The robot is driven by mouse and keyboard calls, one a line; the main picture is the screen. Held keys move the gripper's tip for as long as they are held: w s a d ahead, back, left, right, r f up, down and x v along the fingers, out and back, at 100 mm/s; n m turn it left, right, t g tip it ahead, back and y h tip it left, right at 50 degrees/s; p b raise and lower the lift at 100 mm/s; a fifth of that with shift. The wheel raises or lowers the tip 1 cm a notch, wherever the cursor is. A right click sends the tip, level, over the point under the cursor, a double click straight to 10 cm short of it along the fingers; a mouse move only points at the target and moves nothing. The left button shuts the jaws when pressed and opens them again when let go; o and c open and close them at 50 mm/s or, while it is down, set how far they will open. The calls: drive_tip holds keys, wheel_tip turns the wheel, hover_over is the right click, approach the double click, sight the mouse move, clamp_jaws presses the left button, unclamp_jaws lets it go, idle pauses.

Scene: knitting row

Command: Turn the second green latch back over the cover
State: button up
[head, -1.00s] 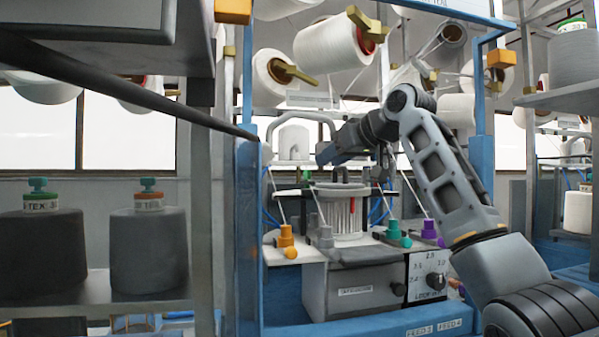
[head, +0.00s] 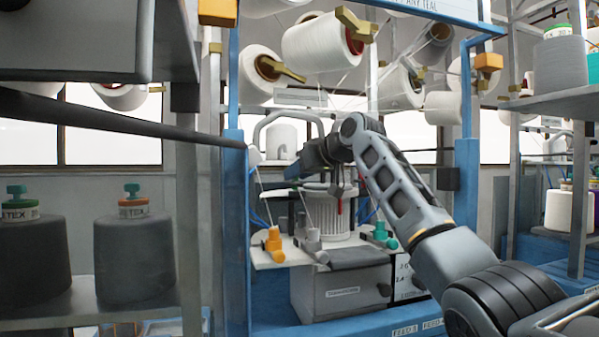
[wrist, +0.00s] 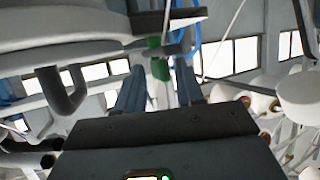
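A green latch (wrist: 160,62) shows in the wrist view, just beyond my fingertips, beside a dark bar and the underside of a pale round part. In the head view my gripper (head: 298,170) is above the left rim of the white ribbed cylinder (head: 328,215) on the knitting machine. A thin green part (head: 302,190) shows at that rim; whether it is the same latch I cannot tell. The cover is not clearly made out, and my arm hides part of the machine top.
Orange (head: 273,243), grey (head: 312,243) and teal (head: 381,236) knobbed feeders stand around the machine's front. A red part (head: 340,206) hangs at the cylinder. Blue posts (head: 467,190) flank the machine, and white yarn cones (head: 315,45) hang above.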

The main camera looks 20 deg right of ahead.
drive_tip(key=shift+s+r, duration=0.1)
clamp_jaws()
drive_tip(key=shift+r, duration=0.1)
drive_tip(key=n+y, duration=0.1)
drive_tip(key=n+g+y, duration=0.2)
drive_tip(key=shift+w+d, duration=0.2)
drive_tip(key=shift+d, duration=0.05)
drive_tip(key=shift+n+g+y, duration=0.5)
drive_tip(key=shift+n+y, duration=0.1)
drive_tip(key=shift+n, duration=0.1)
